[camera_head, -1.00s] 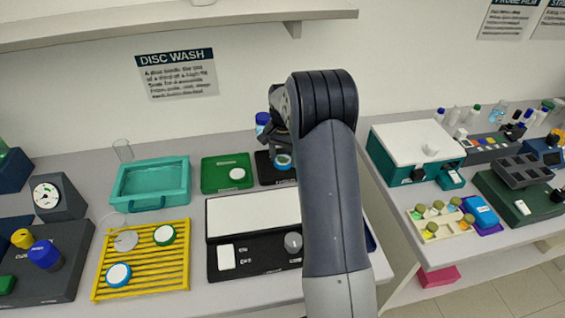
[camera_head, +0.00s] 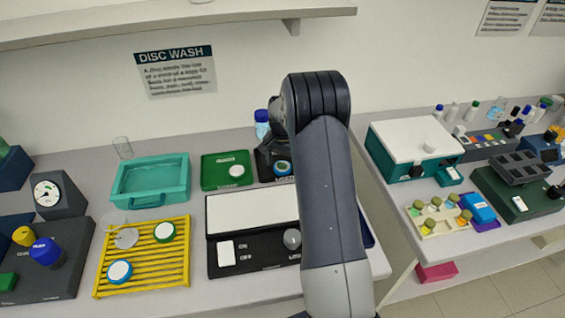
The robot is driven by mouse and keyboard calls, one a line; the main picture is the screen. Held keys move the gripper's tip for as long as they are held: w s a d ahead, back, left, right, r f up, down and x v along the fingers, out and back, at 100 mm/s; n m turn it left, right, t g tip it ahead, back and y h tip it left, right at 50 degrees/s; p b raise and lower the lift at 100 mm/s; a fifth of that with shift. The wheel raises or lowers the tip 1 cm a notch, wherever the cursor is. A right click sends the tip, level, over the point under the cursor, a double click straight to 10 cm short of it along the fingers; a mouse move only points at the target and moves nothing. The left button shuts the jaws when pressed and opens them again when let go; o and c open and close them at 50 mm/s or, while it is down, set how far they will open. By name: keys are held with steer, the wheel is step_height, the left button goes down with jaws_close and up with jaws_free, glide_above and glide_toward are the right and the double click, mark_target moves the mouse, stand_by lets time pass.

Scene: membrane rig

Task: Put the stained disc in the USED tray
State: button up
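A blue-rimmed disc (camera_head: 283,168) with a brownish middle lies at the black tray (camera_head: 265,178), right of the green tray (camera_head: 206,184). My gripper (camera_head: 277,160) is low over the black tray, right at this disc. My arm covers part of the gripper and the tray, so I cannot tell whether the fingers hold the disc. The tray labels are too small to read. A white disc (camera_head: 237,171) lies in the green tray. Blue-rimmed (camera_head: 120,272), green-rimmed (camera_head: 165,232) and plain grey (camera_head: 126,238) discs lie on the yellow rack (camera_head: 182,275).
A teal basin (camera_head: 150,200) stands left of the green tray. A white-topped black device (camera_head: 225,262) lies in front of the trays. A blue-capped bottle (camera_head: 262,124) stands behind the black tray. A shelf (camera_head: 150,24) overhangs the back.

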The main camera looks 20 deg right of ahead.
mark_target(282, 166)
steer(key=shift+r, duration=0.15)
step_height(282, 166, up, 12)
steer(key=b, duration=0.2)
stand_by(0.4)
step_height(282, 166, down, 12)
steer(key=shift+f+p, duration=0.1)
steer(key=shift+p, duration=1.15)
steer(key=shift+r+b, duration=0.5)
steer(key=shift+r, duration=1.3)
